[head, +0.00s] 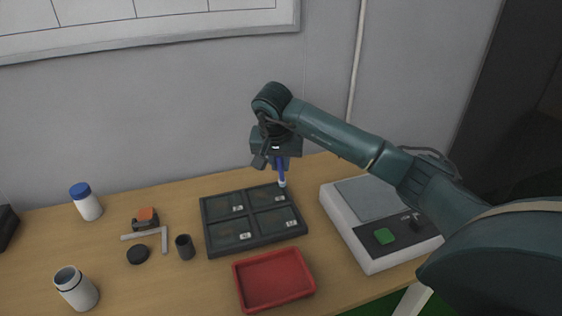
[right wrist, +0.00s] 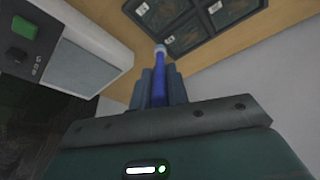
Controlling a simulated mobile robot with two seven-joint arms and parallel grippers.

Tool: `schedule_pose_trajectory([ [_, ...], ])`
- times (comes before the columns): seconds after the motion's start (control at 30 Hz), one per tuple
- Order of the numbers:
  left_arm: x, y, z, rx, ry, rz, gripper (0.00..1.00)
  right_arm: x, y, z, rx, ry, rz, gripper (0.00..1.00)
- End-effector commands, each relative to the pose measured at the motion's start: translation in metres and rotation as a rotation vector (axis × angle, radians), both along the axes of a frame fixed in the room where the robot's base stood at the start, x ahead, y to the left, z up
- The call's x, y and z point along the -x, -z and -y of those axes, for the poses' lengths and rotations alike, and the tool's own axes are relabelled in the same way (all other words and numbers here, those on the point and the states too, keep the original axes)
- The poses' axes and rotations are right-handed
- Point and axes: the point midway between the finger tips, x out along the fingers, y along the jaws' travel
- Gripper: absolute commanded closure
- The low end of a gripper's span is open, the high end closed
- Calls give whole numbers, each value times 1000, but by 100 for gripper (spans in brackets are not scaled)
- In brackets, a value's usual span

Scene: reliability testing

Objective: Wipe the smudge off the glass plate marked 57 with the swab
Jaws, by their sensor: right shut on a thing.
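My right gripper (head: 274,163) points down over the back right of the dark rack and is shut on the swab (head: 281,173). The swab is blue with a white tip, pointing down near the rack's back right corner. In the right wrist view the swab (right wrist: 159,57) sticks out between the fingers (right wrist: 160,88). I cannot tell whether the tip touches anything. The dark rack (head: 253,220) holds several glass plates, one per compartment, each with a small white label. The labels are too small to read, so I cannot tell which plate is 57. No smudge is clear. My left gripper is out of view.
A red tray (head: 274,280) stands in front of the rack. A white device with a green button (head: 384,236) is at the right. At the left are a blue-capped bottle (head: 86,201), a white jar (head: 76,288), a dark cup (head: 184,247) and an orange-topped block (head: 146,217).

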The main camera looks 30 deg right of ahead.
Motion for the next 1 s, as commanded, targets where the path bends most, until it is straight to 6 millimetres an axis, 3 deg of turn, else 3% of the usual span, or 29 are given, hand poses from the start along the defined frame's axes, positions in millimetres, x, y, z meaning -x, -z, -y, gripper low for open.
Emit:
schedule_pose_trajectory([
  [0.57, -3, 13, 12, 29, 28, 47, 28, 0, 49, 4, -1, 12, 9, 100],
  [1.0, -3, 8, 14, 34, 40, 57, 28, 0, 50, 4, -1, 11, 9, 100],
])
